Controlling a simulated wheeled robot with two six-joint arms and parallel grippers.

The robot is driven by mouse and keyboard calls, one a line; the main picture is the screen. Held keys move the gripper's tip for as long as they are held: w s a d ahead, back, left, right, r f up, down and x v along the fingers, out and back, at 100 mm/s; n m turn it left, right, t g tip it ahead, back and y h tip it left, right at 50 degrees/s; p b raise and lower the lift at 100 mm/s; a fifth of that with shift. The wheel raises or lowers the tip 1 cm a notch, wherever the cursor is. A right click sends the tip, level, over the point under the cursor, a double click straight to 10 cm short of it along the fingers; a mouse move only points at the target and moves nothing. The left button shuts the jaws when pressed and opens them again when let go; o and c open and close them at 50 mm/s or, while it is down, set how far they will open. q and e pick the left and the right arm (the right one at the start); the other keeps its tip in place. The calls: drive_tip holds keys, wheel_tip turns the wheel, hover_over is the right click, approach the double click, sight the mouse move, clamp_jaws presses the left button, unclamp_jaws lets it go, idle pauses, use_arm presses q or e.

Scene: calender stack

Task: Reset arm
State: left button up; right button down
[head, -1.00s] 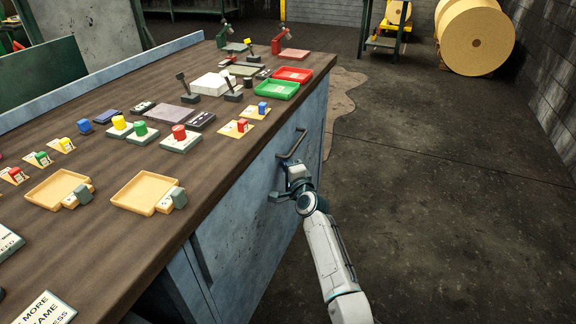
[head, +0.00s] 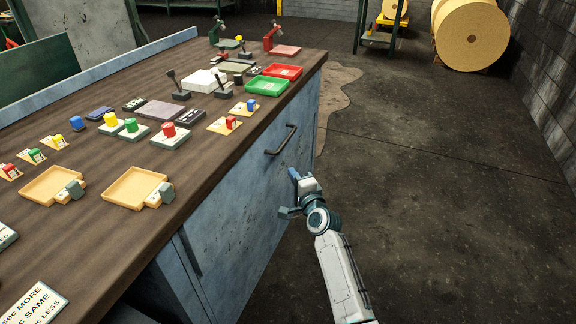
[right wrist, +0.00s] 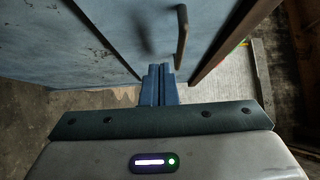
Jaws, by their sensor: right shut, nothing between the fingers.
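My right gripper (head: 291,177) is in front of the blue cabinet side of the bench, below and a little right of the dark bar handle (head: 282,140). Its blue fingers show together in the right wrist view (right wrist: 159,84), shut and empty. In that view the handle (right wrist: 182,36) stands out from the blue panel beyond the fingertips, apart from them. My left gripper is not in view.
The wooden bench top (head: 215,165) carries tan trays (head: 130,190), coloured buttons (head: 168,130), a green tray (head: 268,86) and a red tray (head: 283,71). Open concrete floor (head: 440,190) lies to the right. A large roll (head: 470,35) stands far back.

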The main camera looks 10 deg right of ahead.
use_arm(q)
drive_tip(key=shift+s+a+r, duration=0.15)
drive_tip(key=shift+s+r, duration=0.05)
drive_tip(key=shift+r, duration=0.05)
use_arm(e)
drive_tip(key=s, duration=0.3)
drive_tip(key=shift+s+d, duration=0.35)
drive_tip(key=shift+d, duration=0.05)
